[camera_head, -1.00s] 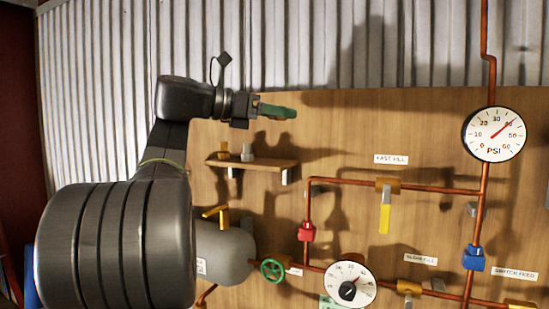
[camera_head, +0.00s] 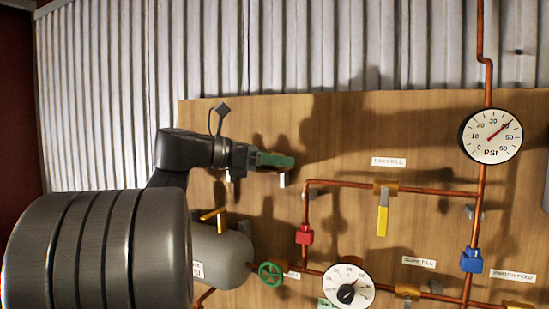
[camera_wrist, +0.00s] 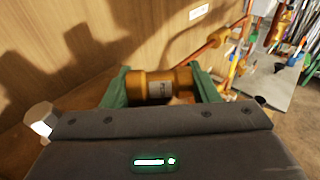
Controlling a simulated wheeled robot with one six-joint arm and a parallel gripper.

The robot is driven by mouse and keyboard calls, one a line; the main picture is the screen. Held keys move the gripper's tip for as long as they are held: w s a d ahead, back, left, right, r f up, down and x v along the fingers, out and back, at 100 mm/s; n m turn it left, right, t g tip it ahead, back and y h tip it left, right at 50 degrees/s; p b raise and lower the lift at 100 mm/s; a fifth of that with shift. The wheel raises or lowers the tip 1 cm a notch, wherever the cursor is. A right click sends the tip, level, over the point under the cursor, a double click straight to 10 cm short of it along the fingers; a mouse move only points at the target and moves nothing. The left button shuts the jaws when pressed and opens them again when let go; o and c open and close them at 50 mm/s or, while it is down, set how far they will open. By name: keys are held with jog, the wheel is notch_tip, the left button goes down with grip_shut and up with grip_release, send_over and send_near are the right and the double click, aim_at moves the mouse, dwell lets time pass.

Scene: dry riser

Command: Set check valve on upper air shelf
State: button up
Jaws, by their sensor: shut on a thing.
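The check valve, a brass-orange cylinder with a pale label (camera_wrist: 159,89), lies crosswise between the green fingers of my gripper (camera_wrist: 161,86) in the wrist view. My gripper is shut on it. In the head view my gripper (camera_head: 274,160) is at the height of the small wooden shelf on the board. My arm hides most of that shelf, leaving a pale bracket (camera_head: 283,180) showing below the fingers. The valve cannot be made out in the head view. Whether it touches the shelf cannot be told.
A pale hex-ended fitting (camera_wrist: 41,118) stands left of my gripper in the wrist view. The plywood board (camera_head: 350,125) is close behind. Copper pipes with a red fitting (camera_head: 304,235) run to the right.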

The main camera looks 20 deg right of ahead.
jog(key=shift+f, duration=0.2)
jog(key=o, duration=1)
jog(key=shift+f+b, duration=0.15)
jog(key=shift+b, duration=0.4)
